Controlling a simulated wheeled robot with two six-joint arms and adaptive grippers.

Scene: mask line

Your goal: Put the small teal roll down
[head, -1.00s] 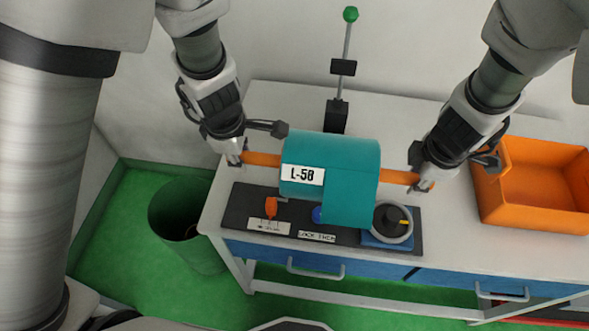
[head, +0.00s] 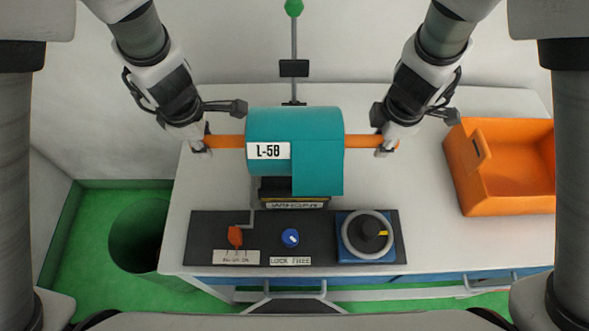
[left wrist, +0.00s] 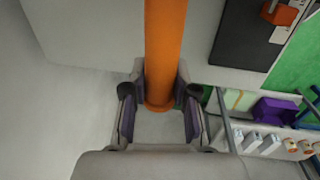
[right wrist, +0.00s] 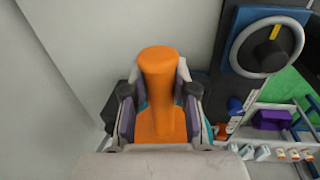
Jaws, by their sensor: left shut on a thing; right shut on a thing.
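The teal roll (head: 318,150), labelled L-58, is wound on an orange core whose ends stick out both sides. A loose teal flap hangs down at its front right. My left gripper (head: 203,146) is shut on the left core end; the orange core (left wrist: 165,50) shows between its fingers in the left wrist view. My right gripper (head: 385,146) is shut on the right core end, and the core (right wrist: 160,95) also shows between its fingers in the right wrist view. The roll hangs level between both grippers. What lies directly beneath it is partly hidden.
A dark control panel (head: 205,245) with an orange switch (head: 235,236), blue knob (head: 290,238) and dial (head: 367,235) lies at the table's front. A post with a green ball (head: 293,8) stands behind the roll. An orange bin (head: 470,185) sits right. A green bin (head: 135,235) stands left.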

